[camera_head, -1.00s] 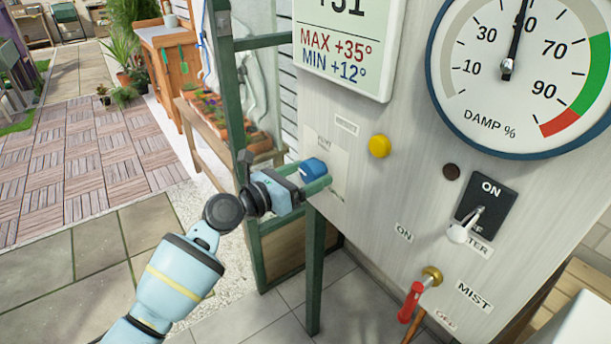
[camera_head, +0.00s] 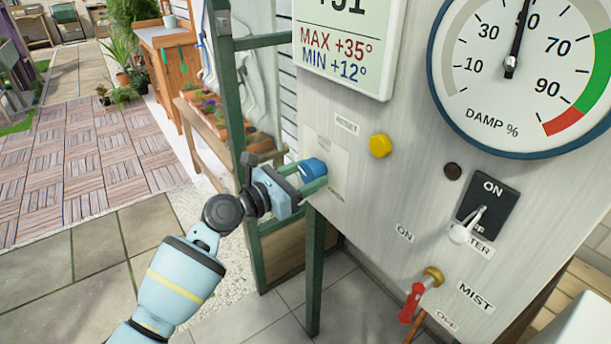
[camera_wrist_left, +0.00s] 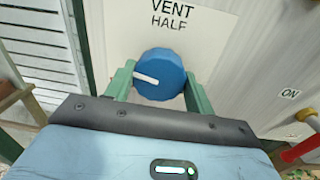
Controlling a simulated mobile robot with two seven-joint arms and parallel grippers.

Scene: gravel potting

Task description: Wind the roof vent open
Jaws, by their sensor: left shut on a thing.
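The blue vent knob (camera_head: 313,169) sits on the light grey control panel, below a white label. In the left wrist view the blue knob (camera_wrist_left: 161,75) carries a white pointer mark that points left and slightly up. The label above it (camera_wrist_left: 185,18) reads "VENT HALF". My left gripper (camera_head: 318,178) reaches in from the left and is shut on the knob, with one green finger on each side of it in the left wrist view (camera_wrist_left: 160,88). The roof vent itself is not in view. My right gripper is not in view.
The panel also carries a yellow button (camera_head: 380,145), a black ON switch (camera_head: 486,203), a red-handled mist tap (camera_head: 411,302) and a damp dial (camera_head: 520,75). A green door frame (camera_head: 236,110) stands close beside my left wrist. Open paving lies to the left.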

